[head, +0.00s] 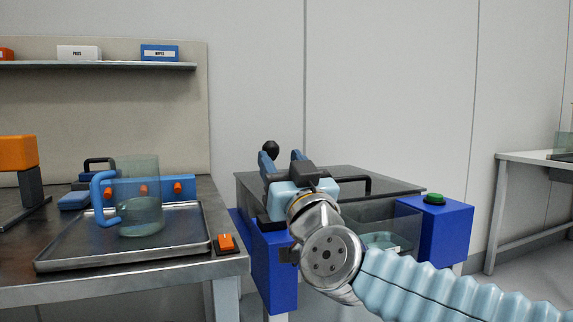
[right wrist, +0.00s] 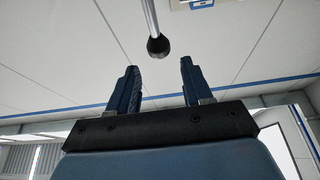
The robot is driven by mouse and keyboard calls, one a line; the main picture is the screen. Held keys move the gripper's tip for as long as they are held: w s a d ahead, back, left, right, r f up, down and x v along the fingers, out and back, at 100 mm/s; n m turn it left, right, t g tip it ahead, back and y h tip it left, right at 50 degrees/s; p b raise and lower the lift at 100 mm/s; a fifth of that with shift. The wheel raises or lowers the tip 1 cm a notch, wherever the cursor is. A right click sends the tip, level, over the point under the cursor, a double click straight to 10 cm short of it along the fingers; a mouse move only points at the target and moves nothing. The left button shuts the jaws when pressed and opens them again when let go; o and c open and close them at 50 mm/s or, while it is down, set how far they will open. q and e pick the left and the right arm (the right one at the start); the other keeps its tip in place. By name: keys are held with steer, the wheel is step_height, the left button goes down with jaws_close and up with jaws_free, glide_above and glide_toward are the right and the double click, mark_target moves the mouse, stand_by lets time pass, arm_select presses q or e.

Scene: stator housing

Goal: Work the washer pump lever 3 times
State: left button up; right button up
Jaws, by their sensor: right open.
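The washer pump lever ends in a black ball knob (head: 270,149), which shows just past the fingers of my right gripper (head: 282,158) in the head view. In the right wrist view the knob (right wrist: 158,47) hangs on a thin metal rod beyond the fingertips, roughly between them. My right gripper (right wrist: 160,75) is open and empty, its two blue fingers apart and not touching the knob. The blue washer (head: 275,275) with a dark lid (head: 340,182) stands below and behind the gripper. The lever's lower part is hidden in the head view. My left gripper is not in view.
A metal bench at left holds a steel tray (head: 75,255) with a clear jug (head: 140,200) and an orange switch (head: 225,243) at its edge. A green button (head: 435,198) tops the washer's right side. A white table (head: 520,158) stands far right.

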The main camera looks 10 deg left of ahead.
mark_target(273, 147)
steer(key=shift+p+x, duration=1.25)
steer(key=shift+x, duration=0.9)
steer(key=shift+w+a+r, duration=0.15)
steer(key=shift+w+r, duration=0.05)
steer(key=shift+w+f, duration=0.1)
steer(key=shift+w+a+r+p, duration=0.2)
steer(key=shift+p, duration=0.25)
